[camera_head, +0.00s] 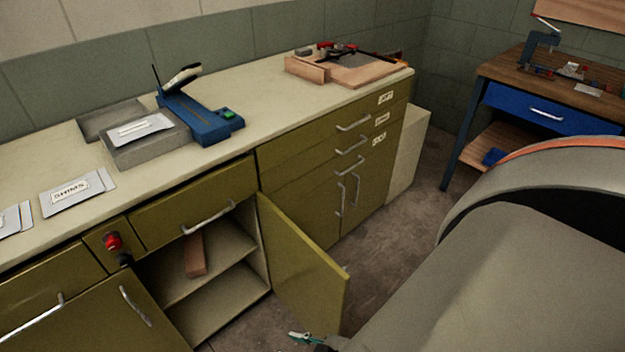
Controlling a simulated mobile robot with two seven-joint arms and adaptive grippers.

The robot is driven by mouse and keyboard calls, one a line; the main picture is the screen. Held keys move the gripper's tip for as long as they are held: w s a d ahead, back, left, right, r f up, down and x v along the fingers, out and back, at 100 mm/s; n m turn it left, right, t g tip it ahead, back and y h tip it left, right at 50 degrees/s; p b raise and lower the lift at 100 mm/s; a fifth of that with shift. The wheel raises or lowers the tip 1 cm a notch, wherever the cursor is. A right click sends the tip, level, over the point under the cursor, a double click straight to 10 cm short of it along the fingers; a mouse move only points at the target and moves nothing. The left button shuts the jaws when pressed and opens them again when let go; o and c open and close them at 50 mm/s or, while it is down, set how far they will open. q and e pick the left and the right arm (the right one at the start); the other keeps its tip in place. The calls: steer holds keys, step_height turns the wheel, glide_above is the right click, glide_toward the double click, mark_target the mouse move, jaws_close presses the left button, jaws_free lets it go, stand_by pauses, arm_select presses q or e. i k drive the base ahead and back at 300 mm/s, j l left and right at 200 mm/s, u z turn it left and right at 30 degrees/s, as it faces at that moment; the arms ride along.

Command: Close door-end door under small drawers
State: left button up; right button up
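An olive cabinet door (303,272) stands wide open, swung out from its hinged right edge beside the labelled drawers. It uncovers a compartment (222,290) with one shelf, under a drawer (195,205) with a bar handle. A brown block (195,254) stands on that shelf. To the right, small labelled drawers (330,134) are shut. The pair of doors below them (322,205), with upright handles, looks shut.
A small teal and white piece (300,337) shows at the bottom edge near the open door; I cannot tell what it is. A large grey curved body (530,270) fills the lower right. Floor (385,240) is clear between it and the cabinets.

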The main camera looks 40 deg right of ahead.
mark_target(312, 286)
steer(key=k+l, duration=0.1)
steer(key=l, duration=0.2)
steer(key=l+u, duration=0.1)
steer(key=l, duration=0.25)
steer(key=k+l, duration=0.15)
steer(key=l, duration=0.15)
steer(key=l+u, duration=0.1)
steer(key=l, duration=0.55)
steer(key=l+u, duration=0.15)
steer(key=l, duration=0.45)
steer(key=k+l+u, duration=0.1)
steer(key=l, duration=0.5)
steer(key=k+l+u, duration=0.15)
steer(key=l, duration=0.45)
